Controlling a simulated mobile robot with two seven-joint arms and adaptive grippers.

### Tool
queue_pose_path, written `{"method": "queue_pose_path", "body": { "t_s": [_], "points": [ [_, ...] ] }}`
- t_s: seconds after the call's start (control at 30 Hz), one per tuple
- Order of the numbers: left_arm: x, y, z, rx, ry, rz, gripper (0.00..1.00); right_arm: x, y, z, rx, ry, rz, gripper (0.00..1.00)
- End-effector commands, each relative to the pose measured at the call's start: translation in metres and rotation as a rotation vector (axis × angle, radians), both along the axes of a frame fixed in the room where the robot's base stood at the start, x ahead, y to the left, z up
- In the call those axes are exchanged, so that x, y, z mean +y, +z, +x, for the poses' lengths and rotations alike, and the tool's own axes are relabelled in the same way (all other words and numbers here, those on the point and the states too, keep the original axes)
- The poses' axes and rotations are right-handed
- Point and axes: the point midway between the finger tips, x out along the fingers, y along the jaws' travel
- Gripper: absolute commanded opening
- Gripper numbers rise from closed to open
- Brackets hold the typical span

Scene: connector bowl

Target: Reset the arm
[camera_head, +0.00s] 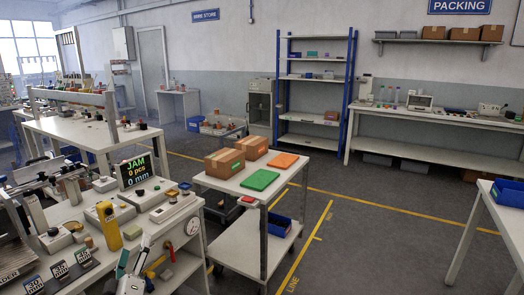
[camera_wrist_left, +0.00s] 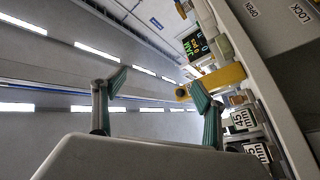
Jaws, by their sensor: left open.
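My left gripper (camera_head: 134,259) shows at the bottom of the head view, in front of the near workbench (camera_head: 160,228). Its teal-padded fingers are spread apart with nothing between them. In the left wrist view the two fingers (camera_wrist_left: 158,88) are wide apart, and the ceiling shows between them. A yellow upright block (camera_head: 110,226) stands on the bench beyond the gripper; in the left wrist view it (camera_wrist_left: 222,77) shows behind the right-hand finger. I cannot tell how far the finger is from it. My right gripper is not in view.
A dark display reading JAM (camera_head: 135,170) and small machines stand on the bench. Small number cards (camera_head: 62,271) sit near its front left. A white trolley (camera_head: 225,183) with two cardboard boxes, a green tray (camera_head: 260,180) and an orange tray stands to the right. Open floor lies beyond it.

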Motion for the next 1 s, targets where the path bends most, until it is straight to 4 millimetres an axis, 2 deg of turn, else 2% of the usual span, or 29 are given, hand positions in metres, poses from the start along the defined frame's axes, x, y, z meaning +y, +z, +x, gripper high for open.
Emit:
{"method": "queue_pose_path", "body": {
  "t_s": [0.03, 0.1, 0.17, 0.3, 0.4, 0.5, 0.6, 0.7, 0.8, 1.0],
  "points": [
    [-0.025, -0.030, -0.019, 0.080, -0.047, 0.081, 0.72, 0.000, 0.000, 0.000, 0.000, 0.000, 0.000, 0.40],
    [-0.056, -0.065, -0.045, 0.180, -0.109, 0.191, 0.72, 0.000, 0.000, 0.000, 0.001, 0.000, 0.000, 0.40],
    [-0.081, -0.095, -0.070, 0.263, -0.162, 0.283, 0.72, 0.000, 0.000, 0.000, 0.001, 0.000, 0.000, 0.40],
    [-0.131, -0.159, -0.140, 0.447, -0.287, 0.487, 0.72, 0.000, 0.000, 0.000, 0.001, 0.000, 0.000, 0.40],
    [-0.160, -0.198, -0.196, 0.568, -0.372, 0.626, 0.72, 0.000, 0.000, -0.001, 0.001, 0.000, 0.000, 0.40],
    [-0.181, -0.225, -0.248, 0.665, -0.446, 0.741, 0.72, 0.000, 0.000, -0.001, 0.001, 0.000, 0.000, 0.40],
    [-0.193, -0.241, -0.288, 0.736, -0.498, 0.826, 0.72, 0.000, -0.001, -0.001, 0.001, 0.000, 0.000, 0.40],
    [-0.199, -0.249, -0.312, 0.777, -0.530, 0.879, 0.72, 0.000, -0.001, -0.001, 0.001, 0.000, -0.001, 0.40],
    [-0.202, -0.252, -0.321, 0.794, -0.544, 0.901, 0.72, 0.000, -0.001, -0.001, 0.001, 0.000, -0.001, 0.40],
    [-0.202, -0.253, -0.322, 0.795, -0.544, 0.903, 0.72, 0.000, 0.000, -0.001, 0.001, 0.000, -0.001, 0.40]
  ]
}}
